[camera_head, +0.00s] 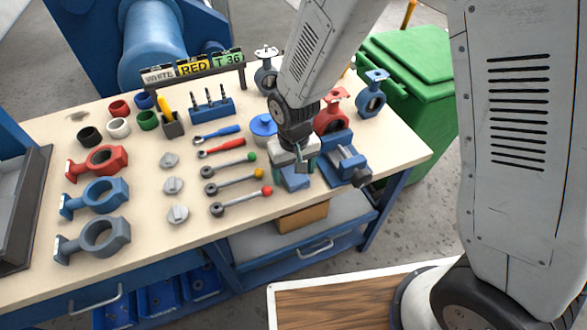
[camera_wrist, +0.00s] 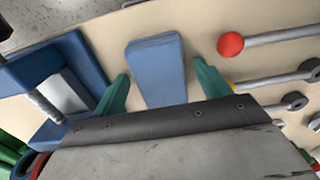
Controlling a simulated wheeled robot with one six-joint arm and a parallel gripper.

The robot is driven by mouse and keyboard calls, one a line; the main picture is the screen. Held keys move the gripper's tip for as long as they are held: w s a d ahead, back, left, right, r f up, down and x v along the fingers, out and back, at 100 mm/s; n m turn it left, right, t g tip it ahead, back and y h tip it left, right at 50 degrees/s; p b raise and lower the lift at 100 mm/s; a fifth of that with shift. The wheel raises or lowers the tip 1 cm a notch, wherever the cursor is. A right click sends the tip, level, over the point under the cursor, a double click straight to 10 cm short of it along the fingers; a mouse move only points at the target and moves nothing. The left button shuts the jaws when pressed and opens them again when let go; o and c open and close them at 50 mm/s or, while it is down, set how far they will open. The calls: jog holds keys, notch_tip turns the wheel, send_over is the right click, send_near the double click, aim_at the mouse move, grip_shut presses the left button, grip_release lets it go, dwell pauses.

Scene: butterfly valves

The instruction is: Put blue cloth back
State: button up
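The blue cloth (camera_head: 293,180) is a folded, flat block near the front edge of the workbench (camera_head: 150,245). In the wrist view the cloth (camera_wrist: 155,68) lies between the two green fingers of my gripper (camera_wrist: 161,72). The fingers are spread wider than the cloth, with a gap on each side. In the head view my gripper (camera_head: 298,163) points down over the cloth and hides its back part. The cloth's near end is hidden by the gripper body in the wrist view.
A blue vise (camera_head: 342,158) stands close to the right of the cloth. Levers with green, yellow and red knobs (camera_head: 267,191) lie to its left. A blue round lidded dish (camera_head: 263,125) and a red valve body (camera_head: 331,115) are behind. Bare tabletop (camera_head: 400,145) shows right of the vise.

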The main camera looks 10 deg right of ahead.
notch_tip(320, 180, up, 12)
jog(key=shift+r, duration=0.25)
dwell(0.4)
jog(key=s+d+r+m+t, duration=0.1)
jog(key=s+d+r, duration=0.4)
jog(key=d+r, duration=0.25)
jog(key=s+d+r+m, duration=0.1)
jog(key=s+d+r, duration=0.5)
jog(key=d, duration=0.3)
jog(key=s+d+r+m, duration=0.1)
jog(key=s+d, duration=0.3)
jog(key=s, duration=0.4)
jog(key=shift+s+r, duration=0.25)
jog(key=shift+r, duration=0.5)
